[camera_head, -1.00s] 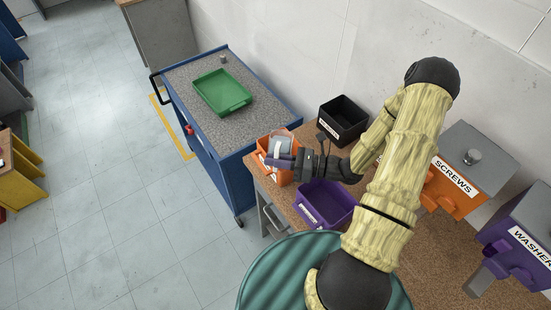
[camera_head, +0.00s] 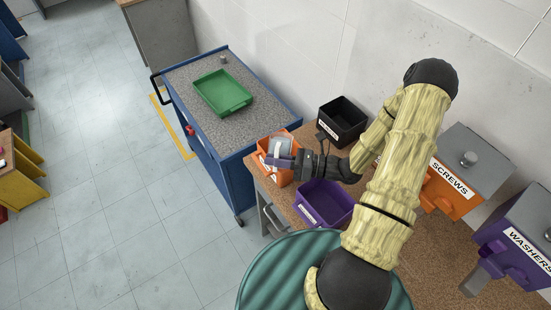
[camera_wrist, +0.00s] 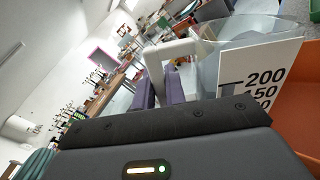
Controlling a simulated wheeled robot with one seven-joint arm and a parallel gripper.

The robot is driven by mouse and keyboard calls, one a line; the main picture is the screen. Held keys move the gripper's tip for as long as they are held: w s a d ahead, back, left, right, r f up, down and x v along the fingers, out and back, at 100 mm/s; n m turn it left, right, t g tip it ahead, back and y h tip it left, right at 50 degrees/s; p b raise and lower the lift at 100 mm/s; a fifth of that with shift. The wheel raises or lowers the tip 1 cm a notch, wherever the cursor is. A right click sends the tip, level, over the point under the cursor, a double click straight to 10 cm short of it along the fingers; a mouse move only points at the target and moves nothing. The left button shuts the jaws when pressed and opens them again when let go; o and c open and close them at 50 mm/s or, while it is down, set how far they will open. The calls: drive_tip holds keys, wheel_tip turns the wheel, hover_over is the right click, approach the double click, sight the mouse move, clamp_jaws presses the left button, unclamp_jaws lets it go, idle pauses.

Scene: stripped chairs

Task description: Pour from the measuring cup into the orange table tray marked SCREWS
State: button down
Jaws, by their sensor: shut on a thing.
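The clear measuring cup (camera_head: 279,148) is held over the small orange table tray (camera_head: 284,181), at the far left end of the workbench. My gripper (camera_head: 283,162) is shut on the cup's handle with its purple fingertips. In the wrist view the cup (camera_wrist: 245,45) shows a white scale marked 200 and 150. The room looks slanted relative to the cup there, so the cup seems tilted. The orange tray (camera_wrist: 300,112) lies below and right of it in that view. The tray's label is not readable, and I cannot tell what is in the cup or flowing from it.
A purple tray (camera_head: 325,203) and a black tray (camera_head: 342,118) stand close by on the bench. The orange SCREWS dispenser (camera_head: 447,194) and purple WASHERS dispenser (camera_head: 512,250) stand to the right. A blue cart (camera_head: 203,142) with a green tray (camera_head: 222,92) adjoins the bench.

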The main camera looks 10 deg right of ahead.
sight(279, 142)
drive_tip(key=shift+w+d+r+m+p, duration=0.1)
drive_tip(key=shift+w+r+m+p, duration=0.1)
drive_tip(key=shift+r+m+p, duration=0.45)
drive_tip(key=shift+w+d+r+m+p, duration=0.1)
drive_tip(key=shift+w+r+m+p, duration=0.15)
drive_tip(key=shift+m+p, duration=0.8)
idle(0.5)
drive_tip(key=shift+w+d+r+m+p, duration=0.2)
drive_tip(key=shift+w+r+m+p, duration=0.25)
drive_tip(key=shift+m+p, duration=0.6)
idle(0.7)
drive_tip(key=shift+w+p, duration=0.25)
drive_tip(key=shift+p, duration=0.1)
drive_tip(key=shift+w+d+m, duration=0.15)
drive_tip(key=shift+w+m, duration=0.1)
drive_tip(key=shift+m, duration=0.4)
drive_tip(key=shift+w+p, duration=0.1)
drive_tip(key=shift+p, duration=0.25)
drive_tip(key=shift+w+d+m, duration=0.15)
drive_tip(key=shift+w+m, duration=0.15)
drive_tip(key=shift+m, duration=0.2)
drive_tip(key=shift+w, duration=0.15)
drive_tip(key=shift+w+d+m+p, duration=0.1)
drive_tip(key=shift+m+p, duration=0.2)
drive_tip(key=shift+m, duration=0.1)
drive_tip(key=shift+w+d+f, duration=0.1)
drive_tip(key=shift+w, duration=0.1)
